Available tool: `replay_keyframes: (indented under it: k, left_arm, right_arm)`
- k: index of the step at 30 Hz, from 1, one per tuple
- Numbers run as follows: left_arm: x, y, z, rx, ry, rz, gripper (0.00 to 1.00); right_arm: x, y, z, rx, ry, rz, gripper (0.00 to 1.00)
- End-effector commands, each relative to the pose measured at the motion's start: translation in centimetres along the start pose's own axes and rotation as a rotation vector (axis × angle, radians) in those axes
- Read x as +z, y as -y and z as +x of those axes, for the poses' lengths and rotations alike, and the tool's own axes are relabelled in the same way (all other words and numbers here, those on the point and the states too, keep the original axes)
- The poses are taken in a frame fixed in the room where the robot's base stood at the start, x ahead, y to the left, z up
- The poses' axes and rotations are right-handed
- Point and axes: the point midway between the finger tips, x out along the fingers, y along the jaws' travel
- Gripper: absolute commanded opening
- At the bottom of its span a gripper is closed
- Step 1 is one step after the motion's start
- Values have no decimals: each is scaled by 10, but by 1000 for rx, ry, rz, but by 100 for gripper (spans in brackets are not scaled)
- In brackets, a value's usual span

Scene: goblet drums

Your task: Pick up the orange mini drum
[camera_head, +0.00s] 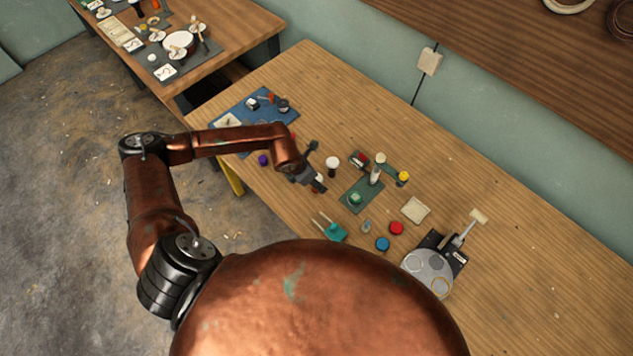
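My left gripper (319,185) is dark and small in the head view, low over the left middle of the wooden table. Its fingers are too small to tell whether they are open or shut. A pale, rounded thing shows beside the fingers, partly hidden; I cannot tell whether it is touched. A small goblet-shaped drum with a white top and dark brown body (332,165) stands upright just to the right of the gripper. I cannot clearly make out an orange mini drum; it may be hidden by the gripper or arm. My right gripper is not in view.
A green board (366,190) with small parts lies right of the gripper. A blue mat (238,107) lies behind my arm. A red disc (396,228), a blue disc (382,243) and a teal block (332,230) sit near the front edge. The table's far right is mostly clear.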

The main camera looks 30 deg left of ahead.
Motion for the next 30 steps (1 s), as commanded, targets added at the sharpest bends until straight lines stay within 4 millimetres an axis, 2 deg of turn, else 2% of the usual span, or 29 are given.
replay_keyframes:
  k: [7, 26, 30]
  left_arm:
    - [0, 0, 1, 0, 0, 0, 55]
    - [0, 0, 1, 0, 0, 0, 11]
    - [0, 0, 1, 0, 0, 0, 11]
  right_arm:
    - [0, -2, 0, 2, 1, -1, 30]
    - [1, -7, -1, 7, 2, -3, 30]
    - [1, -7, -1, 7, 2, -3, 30]
